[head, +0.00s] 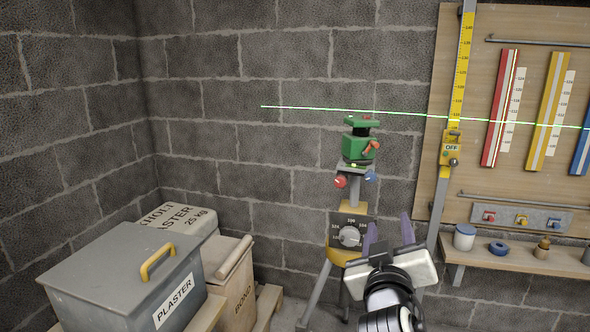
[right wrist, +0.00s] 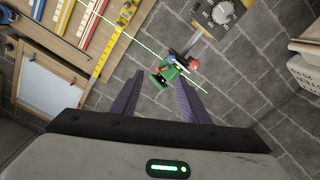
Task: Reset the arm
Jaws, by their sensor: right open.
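My right gripper (head: 388,232) rises from the bottom of the head view, with its two purple fingers apart. In the right wrist view its fingers (right wrist: 158,92) are spread with nothing held between them. In the head view a green laser level (head: 359,146) on a yellow-grey tripod with a dial box (head: 347,234) stands behind and a little left of the gripper. The wrist view shows the green level (right wrist: 172,74) beyond the fingertips, apart from them as far as I can tell. My left gripper is not in view.
A yellow scale pole (head: 462,70) with an "OFF" box (head: 451,148) stands right of the tripod. A board (head: 544,190) with coloured rules and a shelf (head: 518,262) are at the right. A grey plaster bin (head: 115,265) and bags are at the left. A laser line crosses the wall.

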